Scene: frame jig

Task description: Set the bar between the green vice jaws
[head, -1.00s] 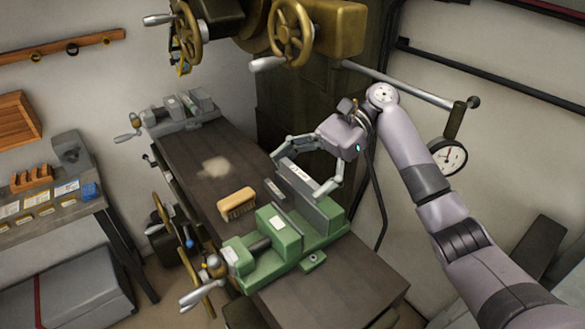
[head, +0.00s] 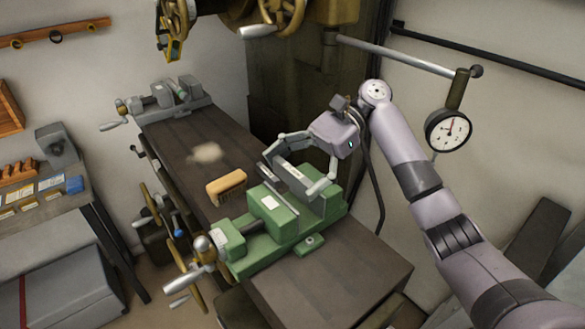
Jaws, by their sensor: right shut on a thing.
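The green vice (head: 257,247) is on the near part of the dark machine table. Its left jaw block (head: 270,207) carries a white label, and its right jaw (head: 333,198) is partly behind my gripper. My right gripper (head: 296,172) is shut on a grey bar (head: 297,183) with a pale label on top. The bar is over the gap between the green jaws, roughly in line with them. Its lower part is hidden by the left jaw, so I cannot tell whether it touches the vice bed. My left gripper is not in view.
A wooden brush (head: 226,186) lies on the table (head: 190,150) just behind the green vice. A second, grey vice (head: 172,103) stands at the far end. A dial gauge (head: 448,131) hangs right of my arm. The table's near end is clear.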

